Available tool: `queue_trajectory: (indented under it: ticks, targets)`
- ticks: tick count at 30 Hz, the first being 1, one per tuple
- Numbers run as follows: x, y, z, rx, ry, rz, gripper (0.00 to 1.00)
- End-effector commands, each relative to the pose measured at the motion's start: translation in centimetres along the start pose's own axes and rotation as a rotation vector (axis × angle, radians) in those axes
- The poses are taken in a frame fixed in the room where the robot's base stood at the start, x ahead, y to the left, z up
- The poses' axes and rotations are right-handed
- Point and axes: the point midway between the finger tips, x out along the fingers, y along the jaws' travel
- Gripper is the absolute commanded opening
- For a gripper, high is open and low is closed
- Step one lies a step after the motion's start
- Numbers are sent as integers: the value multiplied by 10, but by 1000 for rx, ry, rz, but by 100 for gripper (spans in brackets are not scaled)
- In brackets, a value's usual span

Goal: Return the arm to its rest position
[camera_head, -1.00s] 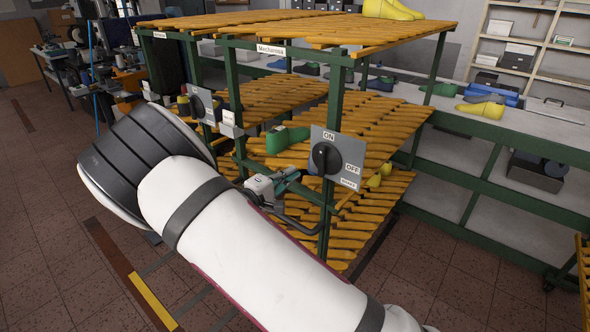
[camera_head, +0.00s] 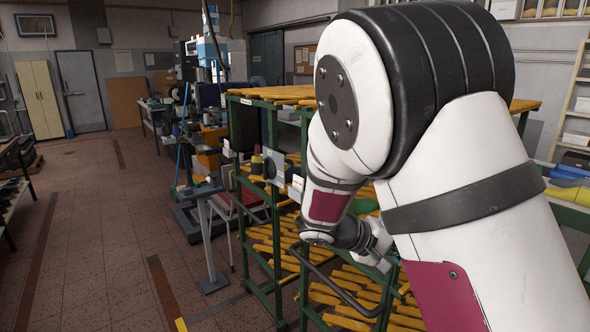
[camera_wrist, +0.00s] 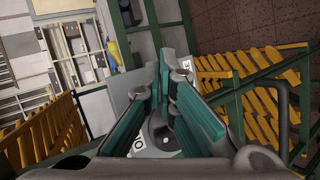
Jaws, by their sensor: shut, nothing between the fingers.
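My arm is large and bent across the right half of the head view, with its forearm hanging down in front of the shoe-last rack (camera_head: 272,268). My gripper is small and partly hidden by my arm in the head view (camera_head: 376,246). In the wrist view its two teal fingers (camera_wrist: 163,72) come together at the tips, shut and empty. A grey switch panel with a dark round knob (camera_wrist: 159,130) shows between and beyond the fingers. I cannot tell whether the fingers touch it.
The rack has green posts and orange slatted shelves, close beside my gripper and forearm. A grey stand (camera_head: 210,240) and a cluttered workbench are left of it. The tiled floor (camera_head: 90,235) at the left is clear.

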Motion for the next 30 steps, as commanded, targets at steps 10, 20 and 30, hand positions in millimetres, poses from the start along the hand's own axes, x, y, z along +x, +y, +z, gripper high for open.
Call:
queue_trajectory:
  ticks: [10,20,30]
  targets:
    - [-28,41,91,125,-93,-412,0]
    - [-78,62,164,241,-10,-735,0]
    - [-136,69,221,357,199,-942,0]
